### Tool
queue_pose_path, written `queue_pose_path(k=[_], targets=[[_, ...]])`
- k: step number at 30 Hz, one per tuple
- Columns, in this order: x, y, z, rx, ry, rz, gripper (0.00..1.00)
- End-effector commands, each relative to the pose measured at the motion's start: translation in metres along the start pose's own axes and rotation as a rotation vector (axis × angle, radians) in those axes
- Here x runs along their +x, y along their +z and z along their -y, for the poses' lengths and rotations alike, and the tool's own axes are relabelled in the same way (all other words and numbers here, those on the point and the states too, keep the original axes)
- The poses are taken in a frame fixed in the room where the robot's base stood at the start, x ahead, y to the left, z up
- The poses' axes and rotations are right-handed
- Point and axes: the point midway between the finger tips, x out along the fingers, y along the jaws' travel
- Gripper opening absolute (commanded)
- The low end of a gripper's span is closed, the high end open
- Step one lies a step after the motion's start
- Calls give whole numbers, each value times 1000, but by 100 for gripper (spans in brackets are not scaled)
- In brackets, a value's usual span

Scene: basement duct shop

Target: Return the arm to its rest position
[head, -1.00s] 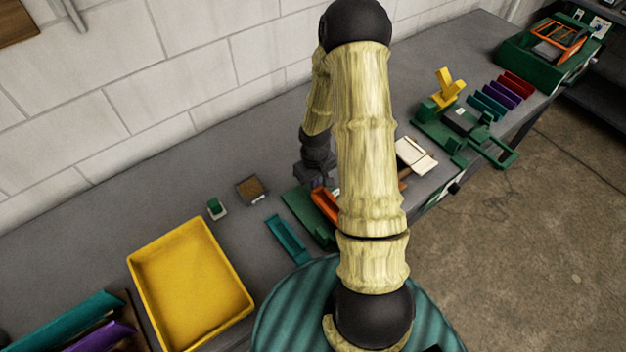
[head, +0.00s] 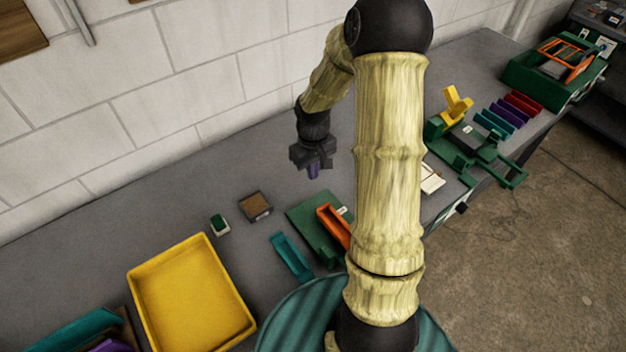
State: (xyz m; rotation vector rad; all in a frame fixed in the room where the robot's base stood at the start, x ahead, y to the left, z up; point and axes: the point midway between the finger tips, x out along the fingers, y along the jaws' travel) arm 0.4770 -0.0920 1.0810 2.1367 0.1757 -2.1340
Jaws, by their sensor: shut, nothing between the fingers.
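My arm rises from the front of the bench in the head view, bends at a dark joint at the top, and hangs down on the far side. My gripper (head: 313,168) is at the end of it, dark and pointing down, above the bench near the wall. Its fingers are small here and look shut and empty. A small purple patch shows at the fingertips; I cannot tell whether it is part of the fingers. My upper arm link hides part of the bench.
The grey bench (head: 150,205) holds a yellow tray (head: 243,318), a green fixture with an orange channel (head: 333,225), a loose teal channel (head: 291,258), a brown box (head: 255,206), a green fixture with a yellow part (head: 457,104), and a green bin (head: 517,80). A block wall stands behind.

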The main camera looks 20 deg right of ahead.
Motion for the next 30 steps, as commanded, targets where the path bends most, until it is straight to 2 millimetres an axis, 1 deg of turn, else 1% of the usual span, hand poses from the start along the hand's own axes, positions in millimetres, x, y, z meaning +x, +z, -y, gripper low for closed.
queue_pose_path(k=[4, 17, 20, 23, 25, 30], targets=[[-4, 0, 0, 0, 0, 0, 0], [-4, 0, 0, 0, 0, 1, 0], [-8, 2, 4, -1, 5, -3, 0], [-18, 8, 15, 3, 16, -14, 0], [-29, 16, 26, 10, 28, -27, 0], [-60, 45, 59, 48, 50, -84, 0]])
